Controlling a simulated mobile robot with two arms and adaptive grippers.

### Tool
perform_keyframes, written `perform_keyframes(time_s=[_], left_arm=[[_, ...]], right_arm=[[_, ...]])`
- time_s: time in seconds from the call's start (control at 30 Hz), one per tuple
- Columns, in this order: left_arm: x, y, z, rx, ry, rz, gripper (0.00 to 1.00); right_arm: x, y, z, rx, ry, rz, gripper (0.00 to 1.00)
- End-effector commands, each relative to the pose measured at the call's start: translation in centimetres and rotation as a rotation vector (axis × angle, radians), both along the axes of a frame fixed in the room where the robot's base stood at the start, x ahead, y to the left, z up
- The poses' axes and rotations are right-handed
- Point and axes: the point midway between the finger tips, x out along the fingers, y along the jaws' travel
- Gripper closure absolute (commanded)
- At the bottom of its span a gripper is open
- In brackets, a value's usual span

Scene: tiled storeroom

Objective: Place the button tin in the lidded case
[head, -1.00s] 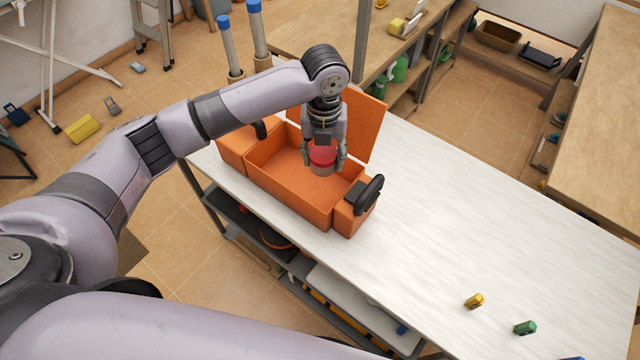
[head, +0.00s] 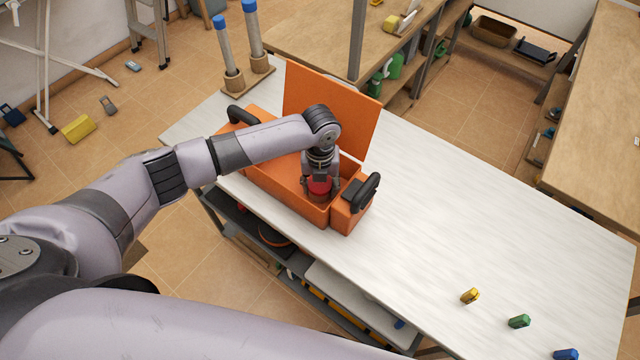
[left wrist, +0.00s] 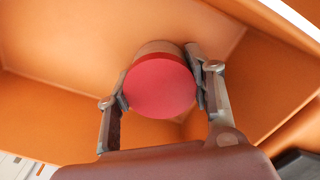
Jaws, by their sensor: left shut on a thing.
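The lidded case (head: 262,178) is an orange box on the white table, with its lid (head: 333,108) raised at the back and black handles at both ends. The button tin (head: 319,185) is a short round tin with a red top. My left gripper (head: 320,188) is shut on the tin and holds it inside the case's opening, toward the right end. In the left wrist view, the tin (left wrist: 160,85) sits between the two fingers with orange case walls around it. Whether the tin touches the case floor cannot be told. My right gripper is not in view.
The white table (head: 470,220) is clear to the right of the case. Small yellow (head: 470,296), green (head: 519,321) and blue (head: 566,354) items lie near its front right. Two blue-topped posts (head: 228,55) stand behind the case's left end.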

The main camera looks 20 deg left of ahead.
Motion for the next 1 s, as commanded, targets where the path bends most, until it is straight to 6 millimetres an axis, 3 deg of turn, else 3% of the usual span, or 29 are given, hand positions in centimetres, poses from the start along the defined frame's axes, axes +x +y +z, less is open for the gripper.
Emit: perform_keyframes(time_s=[0.17, 0.2, 0.47, 0.8, 1.0], left_arm=[[0.0, 0.0, -0.3, 0.000, 0.000, 0.000, 0.81], [0.0, 0.0, -0.3, 0.000, 0.000, 0.000, 0.51], [0.0, 0.0, -0.3, 0.000, 0.000, 0.000, 0.33], [0.0, 0.0, -0.1, 0.000, 0.000, 0.000, 0.32], [0.2, 0.0, 2.2, -0.002, -0.005, -0.002, 0.32]], right_arm=[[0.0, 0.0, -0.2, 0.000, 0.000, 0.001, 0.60], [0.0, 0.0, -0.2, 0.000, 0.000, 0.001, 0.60], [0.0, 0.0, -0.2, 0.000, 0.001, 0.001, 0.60], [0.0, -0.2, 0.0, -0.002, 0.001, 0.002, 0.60], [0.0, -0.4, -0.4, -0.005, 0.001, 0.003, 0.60]])
